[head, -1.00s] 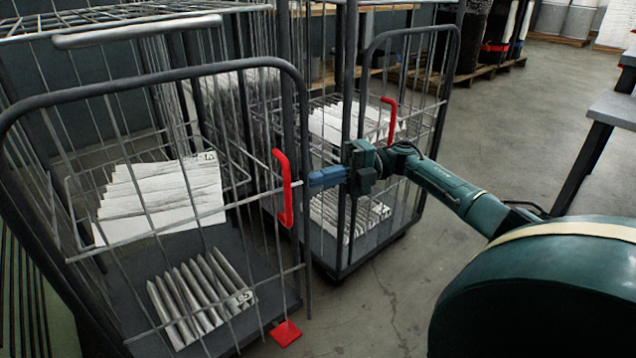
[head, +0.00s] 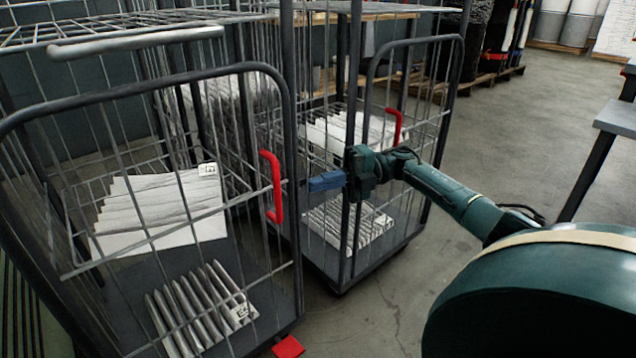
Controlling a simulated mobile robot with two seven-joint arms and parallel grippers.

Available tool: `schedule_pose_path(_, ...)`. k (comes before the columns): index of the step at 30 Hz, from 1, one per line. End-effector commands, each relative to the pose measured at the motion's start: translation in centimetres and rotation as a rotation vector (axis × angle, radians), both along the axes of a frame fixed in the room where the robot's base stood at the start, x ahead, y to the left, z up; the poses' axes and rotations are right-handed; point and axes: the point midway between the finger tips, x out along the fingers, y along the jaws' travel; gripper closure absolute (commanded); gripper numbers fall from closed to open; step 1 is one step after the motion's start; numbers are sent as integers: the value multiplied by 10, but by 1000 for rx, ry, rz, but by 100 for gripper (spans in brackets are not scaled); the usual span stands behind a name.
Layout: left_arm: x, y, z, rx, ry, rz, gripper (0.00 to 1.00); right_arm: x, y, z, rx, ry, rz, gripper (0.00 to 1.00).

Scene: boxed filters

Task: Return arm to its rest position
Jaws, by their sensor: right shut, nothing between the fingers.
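My right arm (head: 445,193) reaches in from the right. My right gripper (head: 326,182) is shut with nothing in it, its blue fingers pointing left. It is in front of the second roll cage and to the right of the red handle (head: 272,187) on the near cage, with a small gap between them in the picture. My left gripper is not in view.
The near roll cage (head: 292,110) holds white pleated filters (head: 160,205) and grey filters (head: 203,305). The second cage (head: 460,65) behind holds more filters (head: 350,225) and has a red handle (head: 395,125). A grey table (head: 618,118) stands at right. Floor between is clear.

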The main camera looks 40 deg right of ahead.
Motion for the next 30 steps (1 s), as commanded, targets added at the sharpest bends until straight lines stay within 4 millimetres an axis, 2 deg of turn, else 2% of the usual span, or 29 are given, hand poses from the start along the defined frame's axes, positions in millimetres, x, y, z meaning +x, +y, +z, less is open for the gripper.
schedule_pose_path(6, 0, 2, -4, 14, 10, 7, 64, -10, -37, 2, 0, -1, -5, 100)
schedule_pose_path(10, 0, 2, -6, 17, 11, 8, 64, -15, -53, 1, 0, -3, -4, 100)
schedule_pose_path(20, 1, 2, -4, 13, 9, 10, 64, -19, -62, 1, -1, -2, 0, 100)
schedule_pose_path(22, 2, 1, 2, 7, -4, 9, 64, -19, -62, 2, -1, -2, 0, 100)
schedule_pose_path(26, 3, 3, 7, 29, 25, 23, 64, -19, -62, 19, -1, -2, 0, 100)
schedule_pose_path(30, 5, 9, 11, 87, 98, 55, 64, -18, -62, 51, 0, -2, 0, 100)
